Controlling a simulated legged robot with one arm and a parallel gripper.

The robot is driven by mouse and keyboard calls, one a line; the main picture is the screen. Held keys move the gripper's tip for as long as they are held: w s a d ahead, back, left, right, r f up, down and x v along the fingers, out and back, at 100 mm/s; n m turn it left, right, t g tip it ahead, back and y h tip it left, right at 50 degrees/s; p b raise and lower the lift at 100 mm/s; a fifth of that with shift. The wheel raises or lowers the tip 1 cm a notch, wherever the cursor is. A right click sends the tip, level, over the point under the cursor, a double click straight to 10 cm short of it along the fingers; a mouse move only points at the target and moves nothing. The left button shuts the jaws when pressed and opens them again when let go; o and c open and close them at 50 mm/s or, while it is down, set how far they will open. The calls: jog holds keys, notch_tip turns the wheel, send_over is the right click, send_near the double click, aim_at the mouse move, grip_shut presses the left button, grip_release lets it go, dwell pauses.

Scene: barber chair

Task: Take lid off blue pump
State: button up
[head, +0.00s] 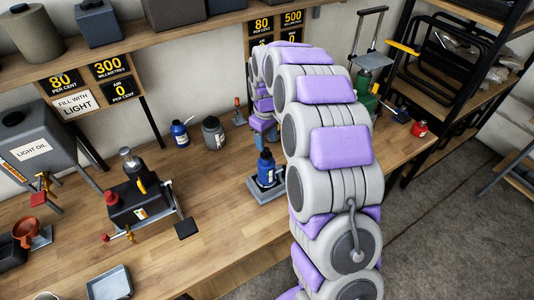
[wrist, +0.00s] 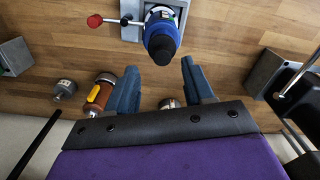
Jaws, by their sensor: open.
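The blue pump (wrist: 161,18) stands on a grey base at the top middle of the wrist view. In the head view a blue body (head: 266,172) with a dark top sits on a grey base on the bench, and looks like the same pump. My gripper (wrist: 160,66) is open and empty. Its two blue-grey fingers point toward the pump, one to each side below the lid in the picture, apart from it. In the head view my arm mostly hides the gripper.
A red-knobbed lever (wrist: 95,21) sticks out left of the pump. An orange cylinder (wrist: 98,95) is beside the left finger. In the head view, a blue bottle (head: 180,134) and grey canister (head: 213,133) stand behind, and a black machine (head: 140,200) stands left. Bare bench lies between.

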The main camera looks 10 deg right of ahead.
aim_at(267, 149)
jog(key=f, duration=0.4)
jog(key=shift+s+a, duration=0.25)
jog(key=shift+a, duration=0.1)
jog(key=shift+f, duration=0.25)
jog(key=shift+d, duration=0.45)
jog(key=shift+c, duration=1.1)
jog(key=shift+a, duration=0.3)
grip_shut()
